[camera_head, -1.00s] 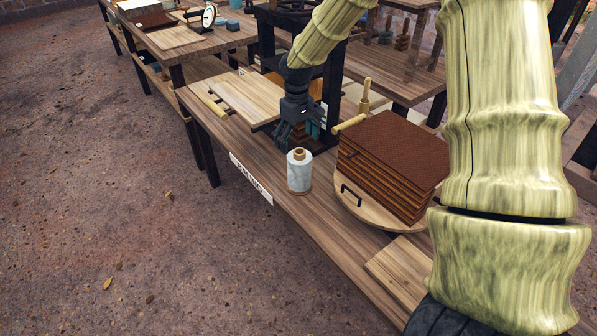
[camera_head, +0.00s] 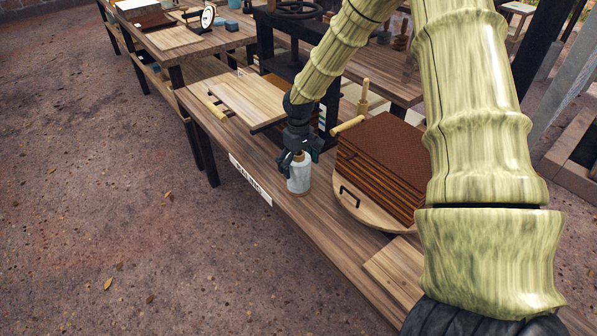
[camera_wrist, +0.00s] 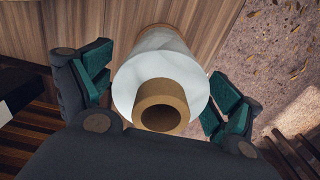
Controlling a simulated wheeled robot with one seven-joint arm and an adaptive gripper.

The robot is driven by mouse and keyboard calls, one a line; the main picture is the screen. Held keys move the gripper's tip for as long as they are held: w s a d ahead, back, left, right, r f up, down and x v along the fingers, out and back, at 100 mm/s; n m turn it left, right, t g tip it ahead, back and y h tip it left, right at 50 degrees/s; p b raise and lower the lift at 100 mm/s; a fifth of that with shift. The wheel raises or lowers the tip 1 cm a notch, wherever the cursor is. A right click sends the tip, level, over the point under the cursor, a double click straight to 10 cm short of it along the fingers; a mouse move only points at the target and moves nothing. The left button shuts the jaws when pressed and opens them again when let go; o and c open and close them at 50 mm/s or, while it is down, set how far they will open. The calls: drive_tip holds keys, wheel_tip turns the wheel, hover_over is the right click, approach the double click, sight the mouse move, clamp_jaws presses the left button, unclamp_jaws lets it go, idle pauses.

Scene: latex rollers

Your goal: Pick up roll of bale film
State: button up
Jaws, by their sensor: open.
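The roll of bale film (camera_head: 298,181) is a white, marbled cylinder standing upright on the wooden bench (camera_head: 318,225), near its front edge. In the wrist view its white top (camera_wrist: 190,82) and brown cardboard core show from above. My gripper (camera_head: 296,164) is over the upper part of the roll, pointing down. In the wrist view its green-padded fingers (camera_wrist: 165,100) are open, one on each side of the roll, with gaps showing beside it. The roll's upper end is partly hidden by my gripper in the head view.
A stack of brown sheets (camera_head: 392,160) lies on a round wooden board (camera_head: 372,213) just right of the roll. A light wooden board (camera_head: 240,98) lies behind and left. A black press frame (camera_head: 268,45) stands behind. A white label (camera_head: 250,179) is on the bench's front edge.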

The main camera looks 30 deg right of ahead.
drive_tip(key=c, duration=1.3)
drive_tip(key=shift+r, duration=0.15)
